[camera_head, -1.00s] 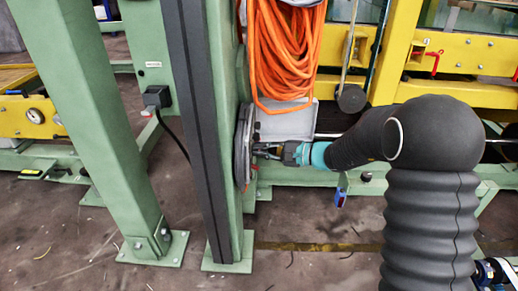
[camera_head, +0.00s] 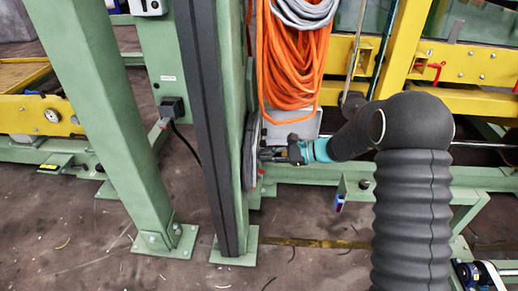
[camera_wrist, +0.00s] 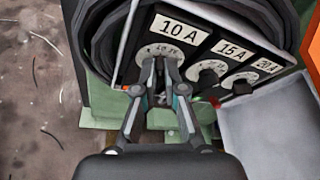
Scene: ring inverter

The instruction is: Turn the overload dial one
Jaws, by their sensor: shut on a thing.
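A dark panel in the wrist view carries a row of white labels, 10 A (camera_wrist: 179,29), 15 A (camera_wrist: 232,50) and 20 A (camera_wrist: 267,67). Each has a round, pale-faced dial below it. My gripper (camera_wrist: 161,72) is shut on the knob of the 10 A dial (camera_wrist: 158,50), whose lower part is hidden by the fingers. The 15 A dial (camera_wrist: 209,72) and the 20 A dial (camera_wrist: 240,83) are to the right, untouched. In the head view my gripper (camera_head: 270,153) meets the panel side-on at the green post, and the dial faces are not visible.
Black cable loops (camera_wrist: 98,30) hang around the panel's left side. A coiled orange hose (camera_head: 295,60) hangs above my gripper. A grey box (camera_wrist: 285,118) is close on the right. Green posts (camera_head: 125,130) stand left; yellow rails (camera_head: 470,62) run behind.

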